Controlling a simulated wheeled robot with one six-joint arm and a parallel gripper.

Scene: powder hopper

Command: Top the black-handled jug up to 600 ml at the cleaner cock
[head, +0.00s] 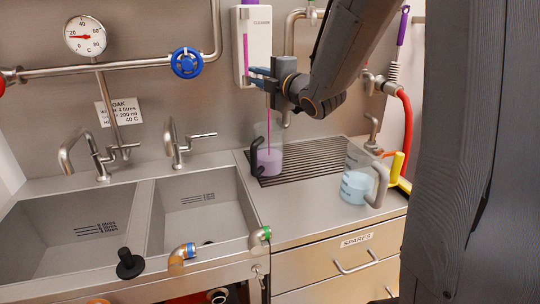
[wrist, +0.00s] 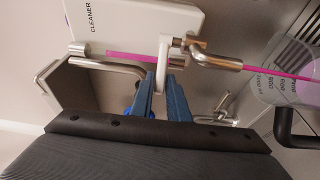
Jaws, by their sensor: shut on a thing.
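The cleaner dispenser (head: 254,42), a white box with a pink sight strip, hangs on the back wall; its CLEANER label also shows in the wrist view (wrist: 115,22). My gripper (head: 260,76) is at its lower front, shut on the cock's pale lever (wrist: 176,52) between its blue fingers. A thin pink stream (head: 267,122) runs from the metal spout (wrist: 222,62) into the black-handled jug (head: 275,135). The jug stands upright on the drain grille with pink liquid (head: 270,161) in its lower part. Its scale shows in the wrist view, but the level against it cannot be read.
A second jug with a grey handle (head: 381,188) and pale blue liquid stands right on the steel counter. Two sink basins (head: 196,210) with taps lie left. A red hose (head: 405,125) hangs at the right.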

